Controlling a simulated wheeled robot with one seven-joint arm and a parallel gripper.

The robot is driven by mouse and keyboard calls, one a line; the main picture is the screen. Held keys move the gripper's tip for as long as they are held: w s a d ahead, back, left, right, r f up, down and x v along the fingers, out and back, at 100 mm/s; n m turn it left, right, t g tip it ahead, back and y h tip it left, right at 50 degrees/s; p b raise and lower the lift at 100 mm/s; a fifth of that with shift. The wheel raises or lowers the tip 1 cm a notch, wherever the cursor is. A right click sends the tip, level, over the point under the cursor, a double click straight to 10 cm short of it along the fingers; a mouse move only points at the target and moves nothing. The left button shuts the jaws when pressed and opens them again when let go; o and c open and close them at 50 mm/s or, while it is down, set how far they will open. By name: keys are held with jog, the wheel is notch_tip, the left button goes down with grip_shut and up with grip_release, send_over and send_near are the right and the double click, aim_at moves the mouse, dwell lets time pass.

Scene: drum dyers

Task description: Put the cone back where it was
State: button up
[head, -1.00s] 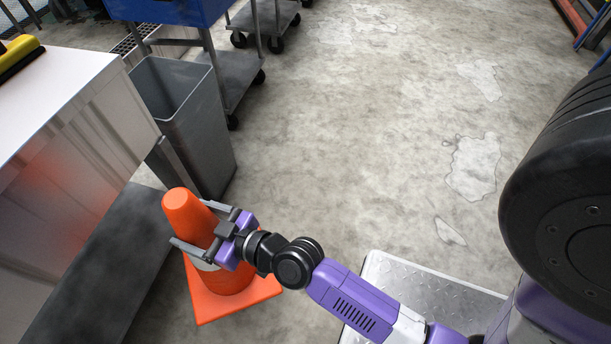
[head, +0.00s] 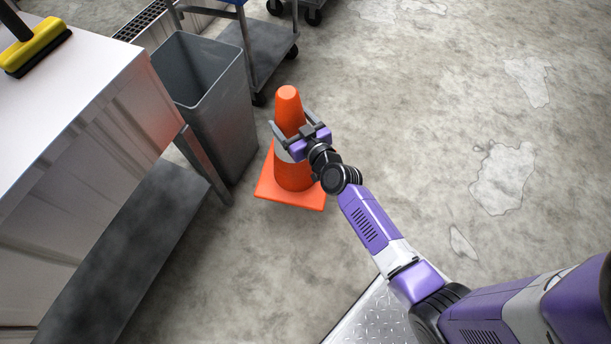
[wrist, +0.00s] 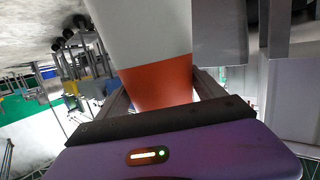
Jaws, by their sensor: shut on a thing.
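The orange cone (head: 293,176) with a pale band and a square orange base is upright over the concrete floor, right of the grey bin, in the head view. My gripper (head: 292,127) is shut on the cone, with one finger on each side of its upper body. I cannot tell whether the base touches the floor. In the wrist view the cone's orange and white surface (wrist: 160,82) fills the space between the fingers. Its base is not seen there.
A grey bin (head: 212,105) stands just left of the cone. A white counter (head: 75,85) with a yellow brush (head: 38,46) on it and a low dark ledge (head: 150,235) lie further left. A trolley (head: 262,65) stands behind the bin. Open floor (head: 420,130) lies to the right.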

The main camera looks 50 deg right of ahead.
jog(key=w+d+m+h+p, duration=0.2)
jog(key=w+d+h, duration=0.15)
jog(key=d, duration=0.55)
notch_tip(320, 180, down, 19)
jog(key=b, duration=2)
jog(key=shift+f+g+y, duration=0.2)
jog(key=shift+g+y, duration=0.2)
jog(key=shift+y, duration=0.05)
jog(key=shift+f, duration=0.1)
jog(key=o, duration=2.1)
jog(key=shift+s+a+f, duration=0.1)
jog(key=shift+f, duration=0.05)
jog(key=shift+c, duration=0.2)
